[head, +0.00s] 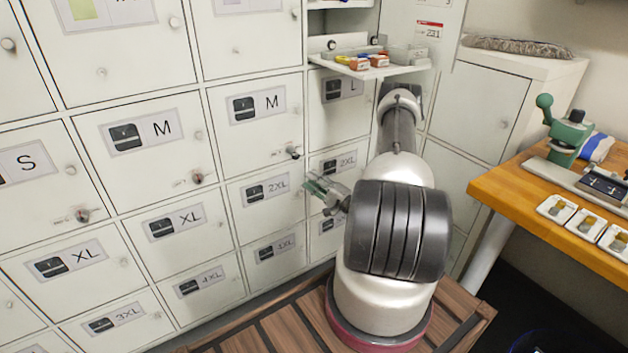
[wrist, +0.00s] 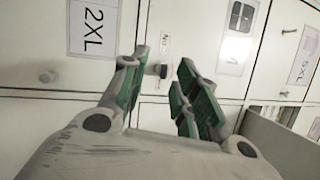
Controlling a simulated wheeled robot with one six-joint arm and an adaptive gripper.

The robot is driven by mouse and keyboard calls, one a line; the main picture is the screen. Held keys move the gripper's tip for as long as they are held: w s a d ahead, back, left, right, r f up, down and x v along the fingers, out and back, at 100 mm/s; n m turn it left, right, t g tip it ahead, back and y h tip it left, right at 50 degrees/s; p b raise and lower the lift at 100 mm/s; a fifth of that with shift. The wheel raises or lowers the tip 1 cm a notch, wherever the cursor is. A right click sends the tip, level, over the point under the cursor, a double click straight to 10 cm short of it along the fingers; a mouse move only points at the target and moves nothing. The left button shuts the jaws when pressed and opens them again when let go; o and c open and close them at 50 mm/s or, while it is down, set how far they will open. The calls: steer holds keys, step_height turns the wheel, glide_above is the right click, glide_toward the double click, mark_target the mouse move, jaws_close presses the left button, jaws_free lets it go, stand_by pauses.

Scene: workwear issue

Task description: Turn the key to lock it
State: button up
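In the head view, a dark key (head: 293,152) sits in the lower right part of an M locker door (head: 243,132). My gripper (head: 312,187) is just below and right of it, in front of the 2XL doors. In the wrist view, the dark key (wrist: 158,70) shows between the fingertips of my gripper (wrist: 163,75), beside a small "No" label (wrist: 165,44). The fingers are apart, with a gap on both sides of the key in the picture. No contact is visible, and depth is hard to judge. The key's exact turn angle is too small to tell.
Other keys hang in the left M door (head: 197,177) and the S door (head: 83,214). An open shelf (head: 370,68) with small coloured items juts out above my arm. A wooden bench (head: 520,205) with a green press (head: 566,133) stands at the right.

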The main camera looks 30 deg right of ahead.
mark_target(298, 158)
steer(key=w+r+n, duration=0.1)
steer(key=w+r, duration=0.2)
steer(key=w, duration=0.7)
steer(key=shift+w+d+r+n, duration=0.2)
steer(key=shift+w+d+n, duration=0.1)
steer(key=shift+w, duration=0.05)
stand_by(0.4)
jaws_close()
steer(key=shift+w+r, duration=0.2)
stand_by(0.6)
